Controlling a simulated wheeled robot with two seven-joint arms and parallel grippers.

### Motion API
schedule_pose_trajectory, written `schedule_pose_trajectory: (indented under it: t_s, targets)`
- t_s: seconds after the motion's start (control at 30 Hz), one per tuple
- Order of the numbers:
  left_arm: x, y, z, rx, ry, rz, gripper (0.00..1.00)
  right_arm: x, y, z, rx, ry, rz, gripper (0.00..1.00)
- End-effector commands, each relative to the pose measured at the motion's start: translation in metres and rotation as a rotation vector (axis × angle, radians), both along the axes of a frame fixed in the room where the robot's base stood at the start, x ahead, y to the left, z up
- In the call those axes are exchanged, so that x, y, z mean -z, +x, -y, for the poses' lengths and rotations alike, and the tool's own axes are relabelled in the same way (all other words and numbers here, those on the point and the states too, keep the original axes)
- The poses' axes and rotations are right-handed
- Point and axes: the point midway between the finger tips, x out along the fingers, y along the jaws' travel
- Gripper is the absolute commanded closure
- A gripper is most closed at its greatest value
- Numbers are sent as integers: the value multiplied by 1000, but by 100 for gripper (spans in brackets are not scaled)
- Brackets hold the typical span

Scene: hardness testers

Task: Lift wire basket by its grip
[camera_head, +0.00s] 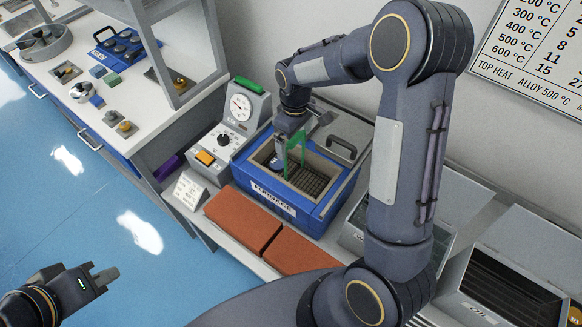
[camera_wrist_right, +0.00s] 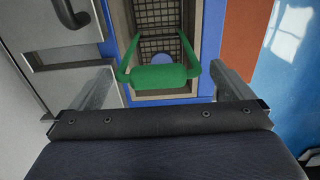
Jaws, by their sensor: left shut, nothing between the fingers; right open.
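The wire basket (camera_head: 315,180) sits inside the square opening of the blue furnace (camera_head: 325,213). Its green grip (camera_head: 297,150) stands up from it. In the right wrist view the grip (camera_wrist_right: 160,77) crosses the middle, with the basket mesh (camera_wrist_right: 158,22) and a blue rounded thing (camera_wrist_right: 166,59) behind it. My right gripper (camera_wrist_right: 161,80) is open, one finger on each side of the grip with visible gaps; contact is not seen. In the head view my right gripper (camera_head: 291,128) is above the opening. My left gripper (camera_head: 103,277) is shut and empty, far from the furnace at lower left.
A grey lid with a dark handle (camera_head: 342,147) lies right of the opening. Red-brown blocks (camera_head: 258,220) lie in front of the furnace. A dial unit (camera_head: 240,107) and a control box (camera_head: 215,148) stand left of it. The wall is close behind.

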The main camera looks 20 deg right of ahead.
Motion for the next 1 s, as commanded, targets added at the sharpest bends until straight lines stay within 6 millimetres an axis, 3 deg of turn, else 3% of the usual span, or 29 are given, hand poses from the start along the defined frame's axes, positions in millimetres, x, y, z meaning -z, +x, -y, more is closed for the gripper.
schedule_pose_trajectory:
  t_s: [0.3,0.57,1.0]
  targets:
    - [-12,0,0,0,0,0,100,42,3,1,2,0,-4,0]
    - [-12,0,0,0,0,0,100,46,3,1,3,1,-1,0]
    - [-12,0,0,0,0,0,100,45,3,0,2,1,0,55]
